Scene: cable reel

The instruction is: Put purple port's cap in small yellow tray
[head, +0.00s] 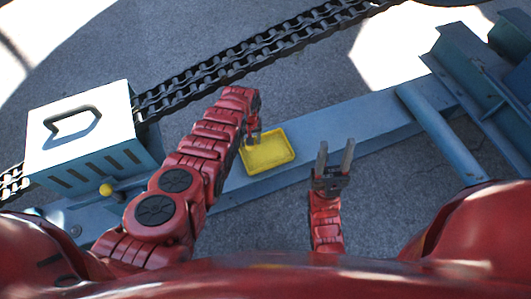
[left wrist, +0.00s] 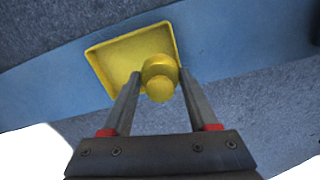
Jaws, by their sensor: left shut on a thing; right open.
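The small yellow tray (head: 268,154) lies on the blue beam in the head view. It also shows in the left wrist view (left wrist: 112,62). My left gripper (head: 254,138) is over the tray's left part. In the left wrist view my left gripper (left wrist: 158,88) is shut on a yellow round cap (left wrist: 160,72) with a ball-shaped knob. The cap overlaps the tray's edge in that view; its height above the tray is hard to tell. My right gripper (head: 335,160) is open and empty, to the right of the tray. No purple port shows.
A blue beam (head: 375,124) runs across the floor. A white-topped blue box (head: 80,130) stands at left, with a yellow knob (head: 106,189) near its base. A heavy black chain (head: 235,63) crosses behind. Blue steel parts (head: 480,85) stand at right.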

